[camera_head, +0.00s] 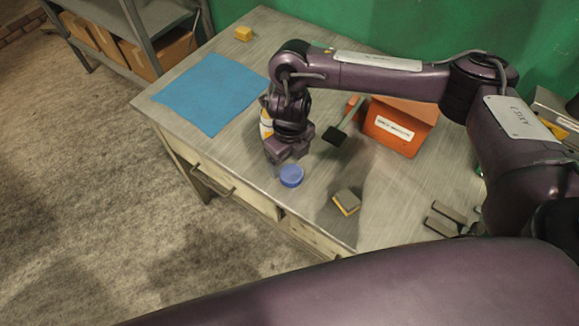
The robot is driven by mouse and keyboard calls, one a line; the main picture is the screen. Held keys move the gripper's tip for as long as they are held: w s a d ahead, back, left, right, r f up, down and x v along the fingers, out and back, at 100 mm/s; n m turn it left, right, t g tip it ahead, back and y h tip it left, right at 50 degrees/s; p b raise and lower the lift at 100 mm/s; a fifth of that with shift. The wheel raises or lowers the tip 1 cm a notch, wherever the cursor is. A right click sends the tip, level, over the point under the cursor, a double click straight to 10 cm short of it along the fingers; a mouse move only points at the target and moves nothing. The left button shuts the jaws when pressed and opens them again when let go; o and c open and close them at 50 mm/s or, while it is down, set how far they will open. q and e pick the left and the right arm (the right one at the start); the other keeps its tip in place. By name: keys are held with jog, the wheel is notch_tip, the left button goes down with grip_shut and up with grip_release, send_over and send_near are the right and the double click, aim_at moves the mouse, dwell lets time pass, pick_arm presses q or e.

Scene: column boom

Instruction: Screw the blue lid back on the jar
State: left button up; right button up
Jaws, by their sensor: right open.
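The round blue lid (291,176) shows on the table near its front edge. My right gripper (281,167) points down just above and beside the lid, with its jaws open. I cannot tell whether the fingers touch the lid. A white and orange container (265,122) stands partly hidden behind my right wrist. I cannot tell whether it is the jar, and no other jar shows clearly. My left gripper is not in view.
A blue mat (212,94) lies on the table (240,150) at left, with a yellow block (243,33) behind it. A dark-headed brush (341,125), an orange box (399,128), a grey-and-yellow sponge (346,202) and grey blocks (449,214) occupy the right side.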

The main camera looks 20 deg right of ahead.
aim_at(291, 173)
jog(key=shift+s+f, duration=0.15)
jog(key=shift+w+f, duration=0.2)
jog(key=shift+f, duration=0.35)
jog(key=shift+w+f, duration=0.2)
jog(key=shift+f, duration=0.5)
jog(key=shift+s, duration=0.1)
jog(key=shift+f+b, duration=0.2)
jog(key=shift+b, duration=0.1)
jog(key=f, duration=0.4)
jog(key=shift+d+f+b, duration=0.35)
jog(key=shift+b, duration=0.05)
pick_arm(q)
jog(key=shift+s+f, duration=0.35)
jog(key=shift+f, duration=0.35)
pick_arm(e)
jog(key=shift+w, duration=0.2)
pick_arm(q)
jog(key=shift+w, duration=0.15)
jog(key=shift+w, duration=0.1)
pick_arm(e)
jog(key=c, duration=1)
